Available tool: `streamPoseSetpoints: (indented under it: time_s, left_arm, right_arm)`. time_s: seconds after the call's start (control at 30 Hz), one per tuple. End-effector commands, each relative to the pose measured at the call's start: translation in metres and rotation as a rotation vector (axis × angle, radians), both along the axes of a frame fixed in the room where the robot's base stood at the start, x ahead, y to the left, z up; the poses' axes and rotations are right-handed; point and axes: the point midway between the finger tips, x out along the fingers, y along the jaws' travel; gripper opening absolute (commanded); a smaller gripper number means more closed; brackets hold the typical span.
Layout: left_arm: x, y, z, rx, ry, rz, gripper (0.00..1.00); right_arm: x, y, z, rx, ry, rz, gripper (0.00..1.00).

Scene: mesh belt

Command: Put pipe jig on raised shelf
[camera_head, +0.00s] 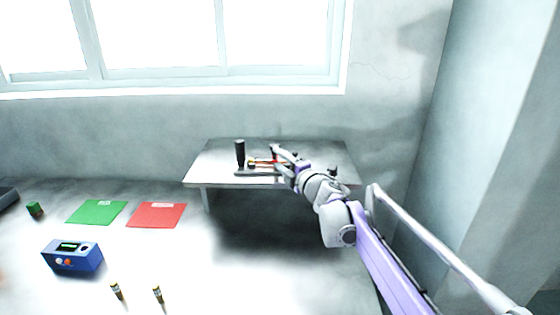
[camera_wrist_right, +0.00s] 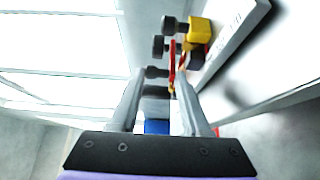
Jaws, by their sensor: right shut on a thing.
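The raised shelf (camera_head: 215,160) is a pale low table against the wall in the head view. My right gripper (camera_head: 276,152) reaches over it from the right. In the right wrist view, my right gripper (camera_wrist_right: 158,88) is shut on what looks like the pipe jig (camera_wrist_right: 155,72), which shows black knobs, red parts and a yellow block (camera_wrist_right: 201,30). In the head view the jig (camera_head: 262,163) shows red and yellow parts at the fingertips, over the shelf top. I cannot tell whether it touches the shelf. My left gripper is out of view.
A black upright cylinder (camera_head: 240,153) stands at the shelf's middle, close to the gripper. Green (camera_head: 97,212) and red (camera_head: 157,215) mats, a blue box (camera_head: 72,256) and two small brass-coloured pieces (camera_head: 158,294) lie on the lower surface. The shelf's left end is clear.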

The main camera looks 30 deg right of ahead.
Motion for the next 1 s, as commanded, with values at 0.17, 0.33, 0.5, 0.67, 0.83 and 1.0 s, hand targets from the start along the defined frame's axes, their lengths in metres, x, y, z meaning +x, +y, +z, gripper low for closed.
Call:
streamPoseSetpoints:
  time_s: [0.17,0.33,0.5,0.67,0.83,1.0]
  left_arm:
    - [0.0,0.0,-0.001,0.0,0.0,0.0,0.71]
    - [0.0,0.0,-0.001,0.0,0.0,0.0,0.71]
    - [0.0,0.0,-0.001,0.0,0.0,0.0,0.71]
    - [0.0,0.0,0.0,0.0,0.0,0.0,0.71]
    - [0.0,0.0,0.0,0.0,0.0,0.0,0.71]
    - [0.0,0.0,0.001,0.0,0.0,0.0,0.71]
  right_arm:
    - [0.0,0.0,-0.002,0.0,0.0,0.0,0.59]
    - [0.0,0.0,-0.002,0.0,0.0,0.0,0.77]
    - [0.0,0.0,-0.001,0.0,0.0,0.0,0.77]
    - [-0.007,-0.001,0.001,-0.001,0.0,-0.001,0.77]
    - [-0.037,-0.002,0.0,-0.002,0.0,-0.003,0.77]
    - [-0.075,-0.004,0.001,-0.002,0.0,-0.003,0.77]
